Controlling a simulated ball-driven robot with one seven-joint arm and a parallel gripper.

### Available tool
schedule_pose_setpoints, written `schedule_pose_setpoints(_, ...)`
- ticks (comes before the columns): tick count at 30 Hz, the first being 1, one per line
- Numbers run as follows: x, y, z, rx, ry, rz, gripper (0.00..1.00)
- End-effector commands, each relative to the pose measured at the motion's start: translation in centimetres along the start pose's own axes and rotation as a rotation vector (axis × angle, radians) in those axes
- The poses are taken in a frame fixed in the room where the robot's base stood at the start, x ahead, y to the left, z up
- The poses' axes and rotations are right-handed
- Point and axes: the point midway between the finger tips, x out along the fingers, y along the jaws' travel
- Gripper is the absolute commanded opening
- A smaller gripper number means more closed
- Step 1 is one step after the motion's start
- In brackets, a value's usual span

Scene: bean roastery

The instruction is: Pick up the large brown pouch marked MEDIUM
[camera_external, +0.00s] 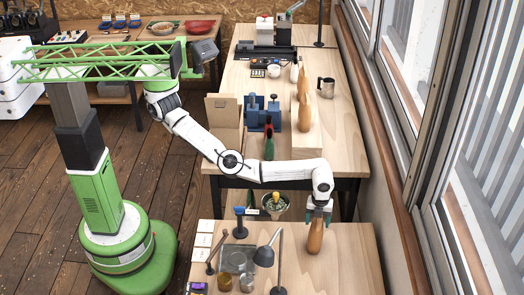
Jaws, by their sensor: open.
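A brown pouch-like shape (315,238) stands upright on the near wooden table, right of the middle. It is seen narrow, and no marking on it can be read. My gripper (318,214) points down at its top, with greenish fingers open at or just above it. I cannot tell whether they touch it.
A desk lamp (266,256), small jars (247,283) and pale cards (203,240) occupy the near table's left half. Its right side (353,262) is clear. A bowl (275,205) sits lower, between the tables. Windows run along the right. A blue device (262,112) stands on the far bench.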

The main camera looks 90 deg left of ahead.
Motion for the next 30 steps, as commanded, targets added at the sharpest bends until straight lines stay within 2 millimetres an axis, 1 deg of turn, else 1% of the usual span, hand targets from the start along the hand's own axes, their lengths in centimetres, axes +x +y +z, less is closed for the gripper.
schedule_pose_setpoints(7,0.05,0.00,0.02,0.000,0.000,0.000,0.72)
schedule_pose_setpoints(8,0.04,0.00,0.02,0.000,0.000,0.000,0.70)
schedule_pose_setpoints(27,0.02,0.00,0.01,0.000,0.000,0.000,0.08)
schedule_pose_setpoints(30,0.02,0.00,0.01,0.000,0.000,0.000,0.00)
